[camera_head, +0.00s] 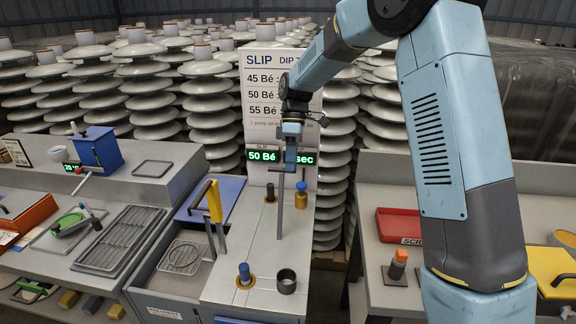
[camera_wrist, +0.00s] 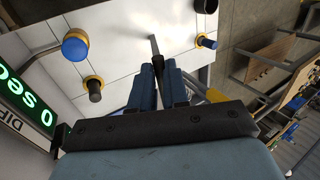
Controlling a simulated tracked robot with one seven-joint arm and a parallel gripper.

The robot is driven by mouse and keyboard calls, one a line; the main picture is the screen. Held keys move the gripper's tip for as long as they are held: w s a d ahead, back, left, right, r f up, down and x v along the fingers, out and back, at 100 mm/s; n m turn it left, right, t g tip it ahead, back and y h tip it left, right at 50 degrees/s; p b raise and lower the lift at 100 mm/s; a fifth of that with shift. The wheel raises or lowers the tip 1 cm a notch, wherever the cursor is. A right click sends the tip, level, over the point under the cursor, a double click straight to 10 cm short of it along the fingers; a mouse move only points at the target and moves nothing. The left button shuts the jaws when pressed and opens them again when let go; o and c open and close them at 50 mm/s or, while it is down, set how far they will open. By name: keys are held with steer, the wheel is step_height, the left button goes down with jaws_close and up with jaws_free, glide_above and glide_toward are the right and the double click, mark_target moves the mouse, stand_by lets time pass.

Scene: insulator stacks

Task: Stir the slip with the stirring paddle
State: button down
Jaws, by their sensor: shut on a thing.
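My gripper (camera_head: 291,163) is shut on the stirring paddle (camera_head: 280,212), a thin grey rod that hangs nearly upright below the jaws over the pale tiled counter. In the wrist view the two blue fingers of my gripper (camera_wrist: 160,88) close on its dark upper part, and the grey end of the paddle (camera_wrist: 154,46) points away from the camera. I cannot tell whether its lower tip touches the counter. No slip can be clearly made out; a grey basin (camera_head: 180,284) with a wire basket (camera_head: 183,257) lies left of the paddle.
On the counter stand a brass post with a blue top (camera_head: 301,196), a black knob (camera_head: 270,192), a blue knob (camera_head: 244,274) and a dark cup (camera_head: 287,281). A yellow-handled tool (camera_head: 214,202) stands at the basin. Behind are a sign (camera_head: 271,85) and insulator stacks (camera_head: 153,85).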

steer(key=shift+w+d+f, duration=0.15)
steer(key=shift+w+f, duration=0.1)
steer(key=shift+w, duration=0.3)
steer(key=shift+w+d, duration=0.1)
steer(key=shift+w, duration=0.05)
steer(key=c, duration=1.6)
jaws_free()
steer(key=shift+o, duration=0.8)
steer(key=shift+w+f, duration=0.15)
steer(key=shift+w, duration=0.05)
steer(key=o, duration=0.3)
steer(key=shift+s, duration=0.1)
